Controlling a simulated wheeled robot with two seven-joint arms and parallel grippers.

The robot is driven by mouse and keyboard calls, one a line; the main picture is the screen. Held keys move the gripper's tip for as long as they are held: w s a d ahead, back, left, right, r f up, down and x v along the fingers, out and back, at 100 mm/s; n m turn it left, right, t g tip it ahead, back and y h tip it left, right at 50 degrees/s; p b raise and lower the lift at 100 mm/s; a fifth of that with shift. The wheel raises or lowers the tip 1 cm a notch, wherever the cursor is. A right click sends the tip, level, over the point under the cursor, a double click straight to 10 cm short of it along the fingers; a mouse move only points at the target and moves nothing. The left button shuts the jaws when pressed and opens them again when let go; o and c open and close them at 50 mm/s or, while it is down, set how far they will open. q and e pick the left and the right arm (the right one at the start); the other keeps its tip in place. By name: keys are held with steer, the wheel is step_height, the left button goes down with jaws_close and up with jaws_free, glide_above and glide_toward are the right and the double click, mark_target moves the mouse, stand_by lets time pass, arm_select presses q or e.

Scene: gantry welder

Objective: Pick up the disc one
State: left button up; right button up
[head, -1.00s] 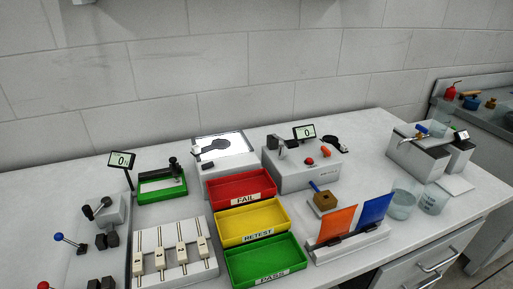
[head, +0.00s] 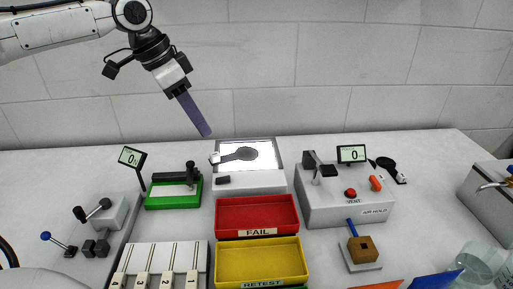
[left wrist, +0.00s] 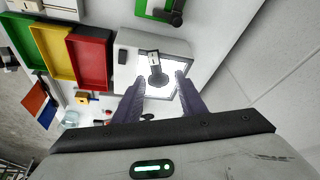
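A dark flat disc (head: 246,153) with a handle lies on the bright lit top of a light box (head: 250,181). A small white tag (head: 214,158) is at the handle's end. My left gripper (head: 207,133) hangs above and slightly left of the disc in the head view, fingers pointing down. In the left wrist view my left gripper (left wrist: 160,77) is open, its purple fingers apart with the disc (left wrist: 157,79) seen between them and below. It holds nothing. Any number on the tag is too small to read. My right gripper is not in view.
Red FAIL (head: 257,232) and yellow RETEST (head: 261,282) trays stand in front of the light box. A green-based gauge (head: 173,202) is left, an air-hold box (head: 345,211) right. Another black round piece (head: 387,164) lies beyond that box. The wall is close behind.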

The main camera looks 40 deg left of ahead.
mark_target(216, 153)
arm_select(q)
steer(key=x, duration=0.2)
steer(key=s+x, duration=0.1)
steer(key=x, duration=0.2)
steer(key=b+x, duration=0.1)
steer(key=x, duration=0.1)
steer(key=shift+s+d+f, duration=0.1)
steer(key=shift+d+f, duration=0.3)
steer(key=shift+f, duration=0.2)
steer(key=shift+w+f, duration=0.2)
steer(key=shift+f, duration=0.2)
steer(key=shift+d, duration=0.1)
jaws_close()
